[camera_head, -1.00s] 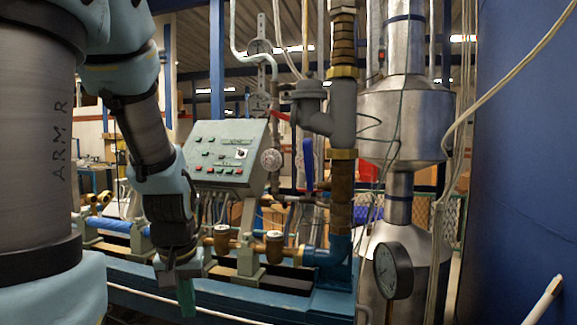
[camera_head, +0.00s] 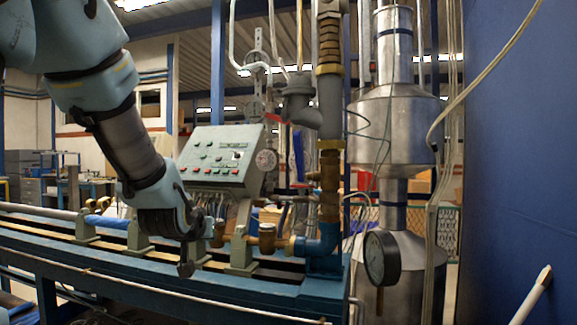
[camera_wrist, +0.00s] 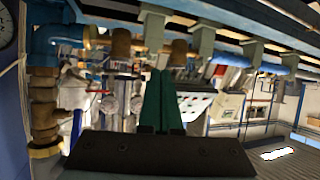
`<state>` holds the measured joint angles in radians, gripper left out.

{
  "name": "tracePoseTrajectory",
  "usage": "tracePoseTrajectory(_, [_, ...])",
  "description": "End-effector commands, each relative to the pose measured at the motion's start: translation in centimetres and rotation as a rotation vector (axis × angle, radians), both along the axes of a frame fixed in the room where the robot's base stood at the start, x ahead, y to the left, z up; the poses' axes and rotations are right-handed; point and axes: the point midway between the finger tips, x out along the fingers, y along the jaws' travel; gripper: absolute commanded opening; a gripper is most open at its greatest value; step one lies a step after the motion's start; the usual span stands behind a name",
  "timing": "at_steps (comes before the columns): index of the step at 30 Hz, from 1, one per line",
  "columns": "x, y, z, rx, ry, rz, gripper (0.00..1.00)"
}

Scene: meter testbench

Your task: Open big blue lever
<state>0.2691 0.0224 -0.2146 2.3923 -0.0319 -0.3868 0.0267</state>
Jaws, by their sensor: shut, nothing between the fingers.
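A narrow upright blue piece (camera_head: 298,152), which looks like the big blue lever, stands behind the pipework, right of the control panel. Pipes partly cover it, and I cannot tell its lever position. A blue strip in the wrist view (camera_wrist: 76,128) may be the same piece. My gripper (camera_head: 186,269) hangs low over the bench, left of and in front of the blue piece and well apart from it. In the wrist view its green fingers (camera_wrist: 160,100) are together with nothing between them.
The blue bench (camera_head: 230,290) with brass fittings (camera_head: 267,238) runs under my gripper. A sloped control panel (camera_head: 218,157) stands behind it. A vertical pipe (camera_head: 330,185), a red handle (camera_head: 275,119) and a dial gauge (camera_head: 382,258) are to the right. A blue wall (camera_head: 515,150) closes the right side.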

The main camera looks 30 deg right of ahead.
Motion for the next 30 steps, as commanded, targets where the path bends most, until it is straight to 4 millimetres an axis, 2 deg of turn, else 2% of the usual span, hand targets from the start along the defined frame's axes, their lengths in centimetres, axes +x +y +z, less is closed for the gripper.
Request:
tracePoseTrajectory(1, [0.1, -2.4, 0.4, -0.042, -0.082, -0.039, 0.0])
tracePoseTrajectory(2, [0.1, -3.9, 1.3, -0.073, -0.138, -0.062, 0.0])
tracePoseTrajectory(6, [-1.7, -10.4, 6.7, -0.246, -0.405, -0.168, 0.0])
tracePoseTrajectory(9, [-3.7, -13.3, 10.3, -0.359, -0.549, -0.219, 0.0])
tracePoseTrajectory(12, [-5.4, -14.7, 12.7, -0.437, -0.641, -0.248, 0.0])
tracePoseTrajectory(17, [-6.3, -15.6, 14.5, -0.483, -0.69, -0.263, 0.0])
tracePoseTrajectory(23, [-4.5, -17.2, 15.7, -0.484, -0.69, -0.26, 0.0])
tracePoseTrajectory(30, [-1.0, -20.3, 17.6, -0.483, -0.688, -0.26, 0.0])
